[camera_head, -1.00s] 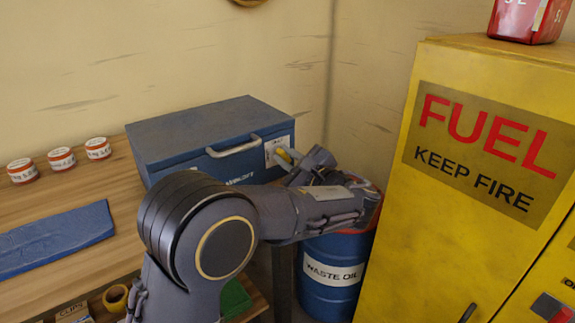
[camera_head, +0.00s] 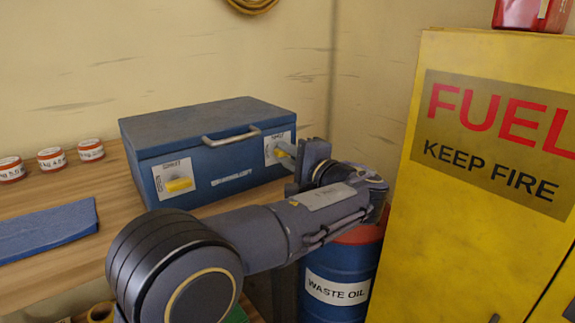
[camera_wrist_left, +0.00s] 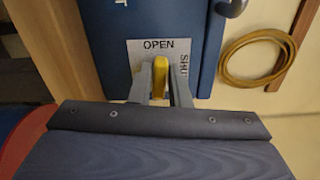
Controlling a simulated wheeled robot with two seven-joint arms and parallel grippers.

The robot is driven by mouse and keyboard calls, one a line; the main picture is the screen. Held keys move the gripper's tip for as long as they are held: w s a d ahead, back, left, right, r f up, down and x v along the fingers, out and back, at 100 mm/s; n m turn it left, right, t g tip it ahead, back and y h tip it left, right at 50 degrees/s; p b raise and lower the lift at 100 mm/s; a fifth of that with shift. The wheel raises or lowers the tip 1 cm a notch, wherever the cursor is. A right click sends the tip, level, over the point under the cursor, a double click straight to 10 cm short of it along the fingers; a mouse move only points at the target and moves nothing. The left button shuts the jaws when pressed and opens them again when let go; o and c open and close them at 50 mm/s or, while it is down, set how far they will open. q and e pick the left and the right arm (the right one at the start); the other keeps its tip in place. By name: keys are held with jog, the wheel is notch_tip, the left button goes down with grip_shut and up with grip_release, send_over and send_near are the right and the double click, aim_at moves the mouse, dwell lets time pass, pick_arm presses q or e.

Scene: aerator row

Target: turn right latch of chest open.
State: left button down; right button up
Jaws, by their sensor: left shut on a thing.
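The blue chest (camera_head: 180,140) sits on the wooden bench with its lid down and a grey handle on its front. Its right latch shows in the left wrist view as a yellow lever (camera_wrist_left: 160,72) on a white plate (camera_wrist_left: 137,52) marked OPEN and SHUT. My left gripper (camera_wrist_left: 161,84) is shut on this lever, a finger on each side. The lever lies towards the word OPEN. In the head view my left gripper (camera_head: 285,150) is at the right of the chest front and mostly hides the latch. The yellow left latch (camera_head: 179,184) lies about level. My right gripper is not in view.
A blue waste oil drum (camera_head: 335,290) stands below my left arm. A tall yellow fuel cabinet (camera_head: 440,240) is close on the right. Several small tins (camera_head: 51,159) and a blue cloth (camera_head: 45,232) lie on the bench (camera_head: 105,185) to the left.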

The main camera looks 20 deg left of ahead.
pick_arm(q)
jog(key=shift+f+n+b, duration=0.15)
jog(key=shift+n+b, duration=0.35)
jog(key=shift+n, duration=0.2)
jog(key=c, duration=1.4)
grip_release()
jog(key=shift+c, duration=0.2)
jog(key=p+v, duration=0.1)
jog(key=v, duration=0.7)
